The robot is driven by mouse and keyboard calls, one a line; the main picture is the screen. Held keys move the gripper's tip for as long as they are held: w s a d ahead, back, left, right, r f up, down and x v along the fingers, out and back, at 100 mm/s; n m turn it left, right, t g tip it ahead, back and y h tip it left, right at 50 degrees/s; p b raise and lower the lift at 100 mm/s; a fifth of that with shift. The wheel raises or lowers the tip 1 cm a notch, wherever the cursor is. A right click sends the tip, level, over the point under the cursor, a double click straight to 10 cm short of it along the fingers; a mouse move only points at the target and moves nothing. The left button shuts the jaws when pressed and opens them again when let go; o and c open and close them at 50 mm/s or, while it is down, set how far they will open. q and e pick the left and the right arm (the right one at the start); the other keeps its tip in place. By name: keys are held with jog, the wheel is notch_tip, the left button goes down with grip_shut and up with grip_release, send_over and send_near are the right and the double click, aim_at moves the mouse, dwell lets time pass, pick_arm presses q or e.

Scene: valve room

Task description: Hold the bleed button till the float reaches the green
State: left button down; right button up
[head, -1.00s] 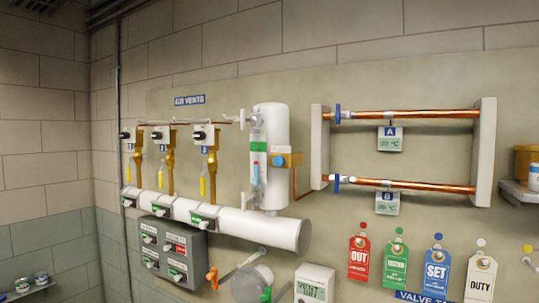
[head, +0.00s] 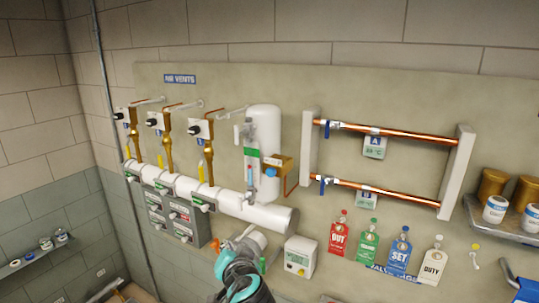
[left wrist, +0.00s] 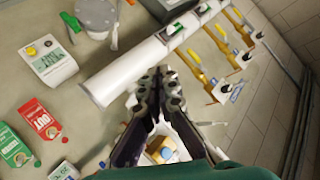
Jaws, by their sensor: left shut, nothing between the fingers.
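The bleed button is a small blue button on the side of a brass box (head: 272,161), beside a white upright cylinder (head: 266,125). The box and blue button (left wrist: 167,153) also show in the left wrist view, beyond my fingers. A sight tube (head: 249,185) stands on the cylinder's left, with a green band (head: 250,154) partway up. A small blue and red piece, perhaps the float, appears below the green. My left gripper (head: 240,268) is low in the head view, below and apart from the button. Its fingers (left wrist: 160,76) are shut and empty. My right gripper is not in view.
A thick white pipe (head: 240,207) runs below the cylinder. A grey round fitting (head: 248,240) is close to my left gripper. A small display box (head: 299,257) and hanging tags (head: 367,240) are to the right. Copper pipes (head: 390,130) are higher up.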

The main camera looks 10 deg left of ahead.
aim_at(271, 172)
pick_arm(q)
jog(key=w+d+r+t+p, duration=0.1)
jog(key=w+d+r+p, duration=0.1)
jog(key=r, duration=0.4)
jog(key=w+d+r+m+t+p, duration=0.1)
jog(key=w+d+r+p, duration=0.1)
jog(key=r+p, duration=0.2)
notch_tip(271, 172, up, 3)
jog(key=shift+w+d+r+t+y, duration=0.1)
jog(key=shift+w+d+t+y, duration=0.1)
jog(key=shift+w+t+y, duration=0.15)
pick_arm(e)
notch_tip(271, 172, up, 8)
pick_arm(q)
jog(key=shift+w, duration=0.15)
jog(key=w+d+b, duration=0.1)
jog(key=w+d, duration=0.2)
jog(key=w, duration=0.5)
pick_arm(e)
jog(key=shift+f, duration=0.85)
pick_arm(q)
jog(key=shift+w, duration=0.15)
jog(key=shift+w+d+b, duration=0.15)
jog(key=shift+w+b, duration=0.15)
